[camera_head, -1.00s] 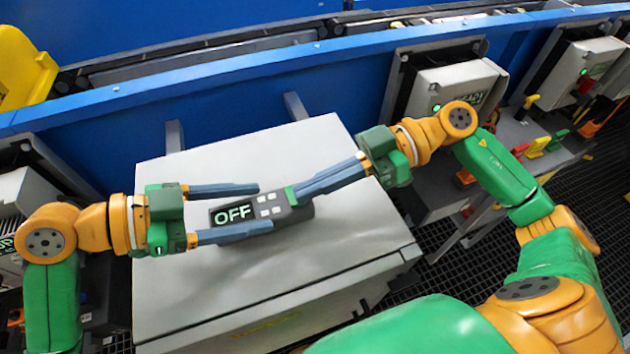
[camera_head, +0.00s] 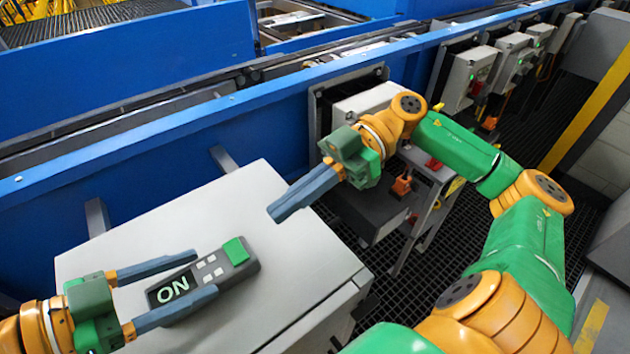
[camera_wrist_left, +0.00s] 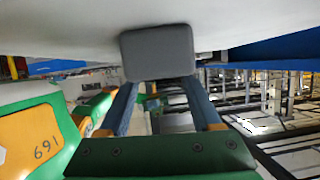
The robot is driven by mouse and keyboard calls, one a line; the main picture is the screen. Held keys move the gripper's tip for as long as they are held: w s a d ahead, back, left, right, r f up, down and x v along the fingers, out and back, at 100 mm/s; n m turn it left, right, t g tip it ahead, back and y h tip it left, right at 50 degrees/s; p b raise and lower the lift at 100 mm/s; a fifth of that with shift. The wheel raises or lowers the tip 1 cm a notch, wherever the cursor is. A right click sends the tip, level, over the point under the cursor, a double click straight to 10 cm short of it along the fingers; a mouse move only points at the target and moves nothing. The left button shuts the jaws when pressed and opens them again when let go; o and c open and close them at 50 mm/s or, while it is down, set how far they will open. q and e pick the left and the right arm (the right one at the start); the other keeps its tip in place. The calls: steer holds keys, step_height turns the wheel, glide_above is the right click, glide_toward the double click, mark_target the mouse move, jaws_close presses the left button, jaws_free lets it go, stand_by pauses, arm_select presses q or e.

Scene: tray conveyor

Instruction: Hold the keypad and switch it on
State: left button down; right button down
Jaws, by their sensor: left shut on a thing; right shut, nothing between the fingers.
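The dark grey keypad (camera_head: 243,264) lies on the light grey cabinet top, its screen reading "ON". It has small white keys and a green button (camera_head: 236,251) at its far end. My left gripper (camera_head: 204,273) is shut on the keypad, with one blue finger along each side. In the left wrist view the keypad's grey end (camera_wrist_left: 157,52) shows between the fingers. My right gripper (camera_head: 277,212) is shut and empty, above and to the right of the keypad, apart from it.
The cabinet top (camera_head: 300,250) is otherwise clear. A blue conveyor side wall (camera_head: 150,150) runs behind it. Grey control boxes (camera_head: 470,75) line the wall to the right. Dark floor grating (camera_head: 540,120) lies at the right.

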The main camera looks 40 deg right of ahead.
steer(key=v, duration=0.4)
steer(key=shift+s+d, duration=0.15)
arm_select(q)
jaws_free()
